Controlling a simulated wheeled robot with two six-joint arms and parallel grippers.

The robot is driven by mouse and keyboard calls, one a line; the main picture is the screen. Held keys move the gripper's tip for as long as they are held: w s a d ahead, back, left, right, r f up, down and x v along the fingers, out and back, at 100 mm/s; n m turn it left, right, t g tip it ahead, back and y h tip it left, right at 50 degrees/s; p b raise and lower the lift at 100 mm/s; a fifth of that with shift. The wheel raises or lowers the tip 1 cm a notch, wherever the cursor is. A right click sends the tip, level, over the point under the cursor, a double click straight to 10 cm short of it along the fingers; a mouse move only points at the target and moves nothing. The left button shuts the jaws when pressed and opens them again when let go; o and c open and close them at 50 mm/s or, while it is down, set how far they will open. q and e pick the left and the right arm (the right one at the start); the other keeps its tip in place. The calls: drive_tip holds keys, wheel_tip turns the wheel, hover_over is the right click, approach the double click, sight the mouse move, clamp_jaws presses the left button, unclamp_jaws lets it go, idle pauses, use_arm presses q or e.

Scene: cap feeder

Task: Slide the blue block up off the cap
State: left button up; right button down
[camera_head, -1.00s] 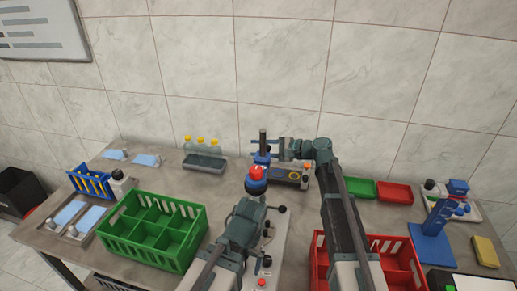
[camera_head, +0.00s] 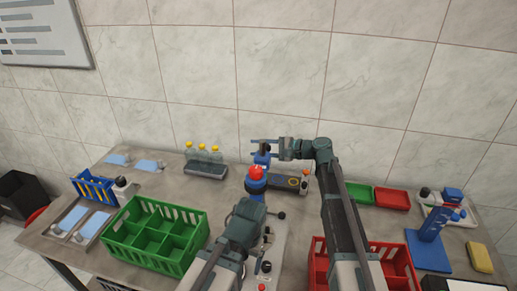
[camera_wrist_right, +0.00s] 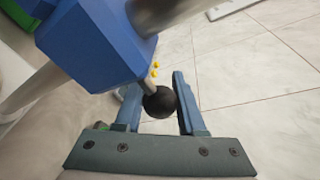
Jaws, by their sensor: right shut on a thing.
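The blue block (camera_head: 262,158) sits on an upright dark post at the back middle of the table. It fills the upper left of the wrist view (camera_wrist_right: 95,42), where a shiny metal rod runs at its edge. A black ball knob (camera_wrist_right: 160,102) sticks out from the block on a short stem. My right gripper (camera_head: 268,147) reaches in from the right, shut on the knob, which shows between its fingers (camera_wrist_right: 157,98). My left gripper (camera_head: 256,187) is at a blue piece with a red dome (camera_head: 256,171); its fingers are not clear. I cannot make out the cap.
A low dark unit (camera_head: 288,184) stands beside the post. A green crate (camera_head: 155,262) is at the left, a red crate (camera_head: 405,275) at the right front. Several yellow-capped bottles (camera_head: 203,156) stand back left. A red tray (camera_head: 392,199) and a blue stand (camera_head: 430,255) are at the right.

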use_arm(q)
drive_tip(key=shift+r, duration=0.75)
use_arm(e)
drive_tip(key=shift+r, duration=0.75)
drive_tip(key=c, duration=0.5)
unclamp_jaws()
drive_tip(key=shift+d, duration=0.1)
use_arm(q)
wheel_tip(320, 180, up, 3)
drive_tip(key=p, duration=0.3)
use_arm(e)
drive_tip(key=v, duration=1.3)
drive_tip(key=shift+d, duration=0.25)
drive_tip(key=shift+s+r, duration=0.1)
drive_tip(key=shift+s, duration=0.05)
